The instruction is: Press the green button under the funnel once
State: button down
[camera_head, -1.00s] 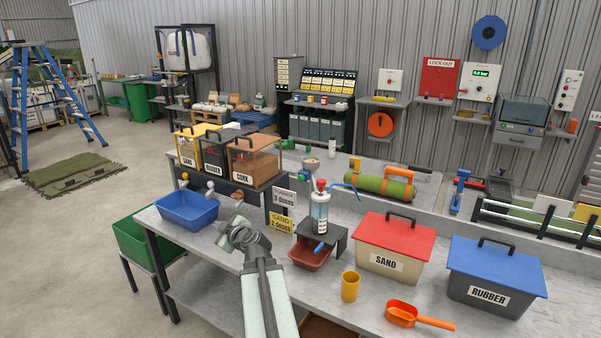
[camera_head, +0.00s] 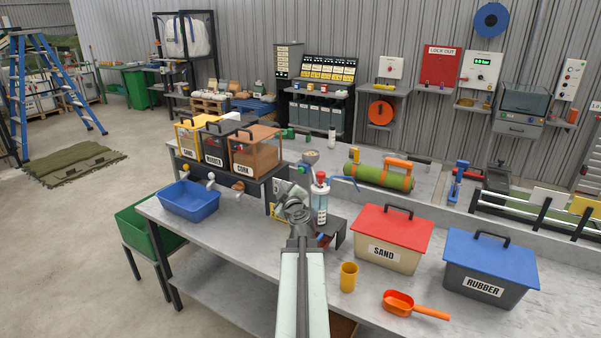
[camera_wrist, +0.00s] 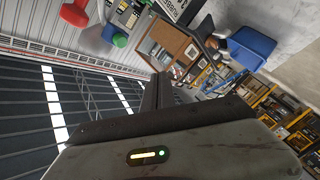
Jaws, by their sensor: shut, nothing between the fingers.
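The small grey funnel (camera_head: 311,158) stands on the back part of the bench, behind the pump bottle with a red top (camera_head: 320,200). A green rounded cap (camera_wrist: 119,41) shows in the wrist view, left of the closed fingers; it looks like the green button, but I cannot be sure. My gripper (camera_head: 284,188) is over the bench, just left of the bottle in the head view and in front of the funnel area. Its fingers (camera_wrist: 157,90) are shut and empty in the wrist view, apart from the green cap. My arm hides part of the bottle's stand.
The sand, rubber and cork dispensers (camera_head: 255,148) stand on a rack to the left. A blue tray (camera_head: 189,200) lies below them. Sand box (camera_head: 391,237), rubber box (camera_head: 492,268), yellow cup (camera_head: 348,277) and orange scoop (camera_head: 400,302) are right. Bare bench lies front left.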

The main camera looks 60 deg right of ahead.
aim_at(301, 170)
jog(key=d, duration=0.8)
jog(key=shift+d, duration=0.25)
jog(key=shift+d, duration=0.1)
dwell(1.6)
jog(key=shift+d, duration=0.3)
jog(key=shift+d, duration=0.55)
dwell(0.6)
jog(key=shift+a, duration=0.1)
dwell(0.5)
jog(key=shift+a, duration=0.85)
